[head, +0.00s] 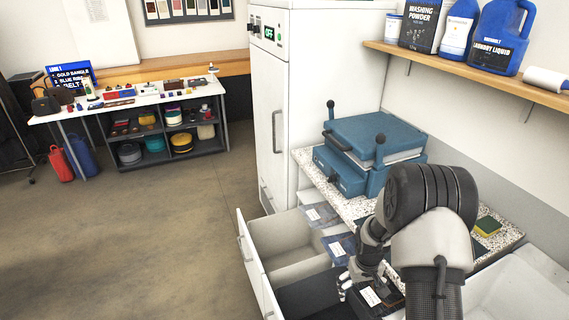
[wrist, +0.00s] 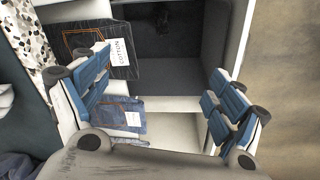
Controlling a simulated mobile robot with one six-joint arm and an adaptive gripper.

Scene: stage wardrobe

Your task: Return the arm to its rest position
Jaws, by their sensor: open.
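My gripper (head: 357,283) is at the end of my bent arm, low over the open white drawer (head: 251,262) in the head view. In the wrist view my gripper (wrist: 160,105) has its blue-padded fingers wide apart with nothing between the pads. Below it a dark folded pair of jeans (wrist: 90,52) carries a white label reading "COTTON". It also shows in the head view (head: 388,298), partly behind my arm. A blue folded pair of jeans (wrist: 122,117) lies beside it, apart from the fingers as far as I can tell.
A blue press (head: 345,172) stands on the speckled counter (head: 352,207), with a sponge (head: 487,226) to its right. A shelf (head: 480,72) with detergents overhangs the right side. A tall white cabinet (head: 269,120) stands behind. Open floor (head: 140,240) lies left of the drawer.

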